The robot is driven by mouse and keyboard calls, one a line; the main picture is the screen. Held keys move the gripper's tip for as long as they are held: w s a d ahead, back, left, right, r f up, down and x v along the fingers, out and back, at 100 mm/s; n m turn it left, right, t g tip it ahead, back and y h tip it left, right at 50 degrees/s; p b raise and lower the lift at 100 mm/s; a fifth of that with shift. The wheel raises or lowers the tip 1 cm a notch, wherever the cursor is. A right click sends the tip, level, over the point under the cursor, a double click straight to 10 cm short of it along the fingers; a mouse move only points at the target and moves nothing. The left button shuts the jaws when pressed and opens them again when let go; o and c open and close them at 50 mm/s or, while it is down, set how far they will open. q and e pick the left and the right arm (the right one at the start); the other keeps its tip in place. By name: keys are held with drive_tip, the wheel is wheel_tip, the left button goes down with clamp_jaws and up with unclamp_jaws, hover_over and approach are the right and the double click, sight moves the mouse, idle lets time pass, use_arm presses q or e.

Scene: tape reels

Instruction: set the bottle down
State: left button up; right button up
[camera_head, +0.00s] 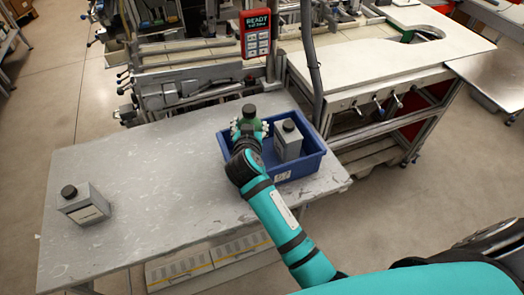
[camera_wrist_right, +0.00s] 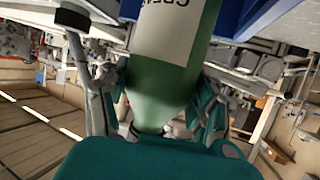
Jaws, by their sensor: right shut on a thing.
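My right gripper (camera_head: 249,130) is shut on a green bottle (camera_head: 249,118) with a dark cap, which looks upright. They are at the left half of the blue crate (camera_head: 306,167) on the grey table. The bottle's lower part is hidden, so I cannot tell whether it touches the crate floor. In the right wrist view, the green bottle (camera_wrist_right: 165,85) with its white label lies between the fingers of the right gripper (camera_wrist_right: 160,95). The blue crate also shows at the top there (camera_wrist_right: 235,18). My left gripper is not in view.
A grey bottle (camera_head: 288,141) stands in the right half of the crate. Another grey bottle (camera_head: 84,206) stands at the table's left end. The table (camera_head: 150,185) between is clear. A red handheld display (camera_head: 256,35) hangs behind the crate, and a dark hose runs down beside it.

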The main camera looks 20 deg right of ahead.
drive_tip(key=f, duration=0.4)
drive_tip(key=shift+s+d, duration=0.1)
drive_tip(key=shift+d, duration=0.1)
wheel_tip(320, 180, down, 3)
drive_tip(key=shift+a+f+p, duration=0.1)
drive_tip(key=shift+a+p, duration=0.05)
drive_tip(key=shift+p, duration=0.25)
drive_tip(key=shift+f, duration=0.75)
drive_tip(key=o, duration=1.1)
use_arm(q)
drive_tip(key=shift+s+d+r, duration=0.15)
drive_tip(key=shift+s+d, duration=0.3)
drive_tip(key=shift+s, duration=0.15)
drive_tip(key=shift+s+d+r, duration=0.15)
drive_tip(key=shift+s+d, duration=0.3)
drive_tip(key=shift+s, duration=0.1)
use_arm(e)
drive_tip(key=shift+o, duration=0.4)
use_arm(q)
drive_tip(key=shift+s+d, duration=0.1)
use_arm(e)
drive_tip(key=shift+r, duration=0.1)
